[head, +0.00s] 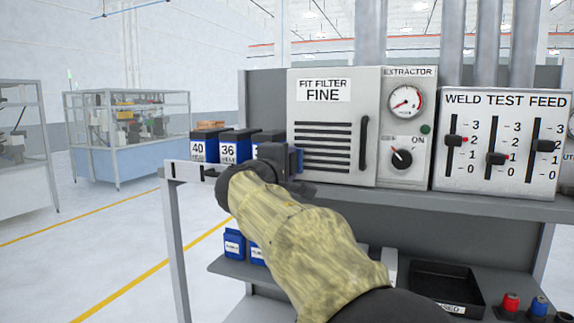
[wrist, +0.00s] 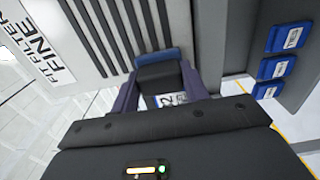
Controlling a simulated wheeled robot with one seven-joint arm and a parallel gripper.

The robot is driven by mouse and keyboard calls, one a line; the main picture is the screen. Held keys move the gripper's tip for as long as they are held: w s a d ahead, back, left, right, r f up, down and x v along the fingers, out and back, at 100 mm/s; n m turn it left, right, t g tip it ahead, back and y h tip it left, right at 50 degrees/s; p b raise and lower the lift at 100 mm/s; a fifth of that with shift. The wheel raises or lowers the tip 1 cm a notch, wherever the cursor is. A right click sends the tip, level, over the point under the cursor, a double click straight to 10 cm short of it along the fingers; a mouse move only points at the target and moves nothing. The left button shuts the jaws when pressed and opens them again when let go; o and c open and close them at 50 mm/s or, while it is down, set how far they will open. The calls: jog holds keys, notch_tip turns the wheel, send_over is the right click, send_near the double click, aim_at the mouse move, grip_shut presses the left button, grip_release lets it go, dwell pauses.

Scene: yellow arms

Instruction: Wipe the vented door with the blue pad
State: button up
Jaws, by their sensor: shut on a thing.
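The vented door (head: 310,112) is a pale grey cabinet front labelled FIT FILTER FINE, with dark horizontal slots and a black handle at its right. It also shows in the wrist view (wrist: 75,40), turned sideways. My gripper (head: 294,160) is at the door's lower left corner. In the wrist view my gripper (wrist: 158,85) is shut on a dark block with a blue face, the blue pad (wrist: 158,57). The pad is close to the slots' ends at the door's edge. I cannot tell whether it touches the door. My gripper mostly hides the pad in the head view.
Blue numbered boxes (head: 236,147) stand on the shelf left of the door, partly behind my gripper. The extractor panel (head: 408,125) with gauge and knob adjoins the door's right. The weld test feed panel (head: 502,145) stands farther right. A black tray (head: 447,285) sits below.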

jog(key=shift+s+d+f+b, duration=0.1)
jog(key=shift+s+d+b, duration=0.25)
jog(key=shift+d+b, duration=0.45)
jog(key=shift+s+d+b, duration=0.35)
jog(key=shift+d+b, duration=0.25)
jog(key=shift+d, duration=0.25)
jog(key=shift+s+d, duration=0.15)
jog(key=shift+d, duration=0.1)
jog(key=shift+b, duration=0.35)
jog(key=shift+w+a+r, duration=0.2)
jog(key=shift+w+a, duration=0.15)
jog(key=shift+a, duration=0.15)
jog(key=shift+w+a+p, duration=0.25)
jog(key=shift+a, duration=0.45)
jog(key=shift+w+a+p, duration=0.25)
jog(key=shift+a, duration=0.45)
jog(key=shift+f, duration=0.1)
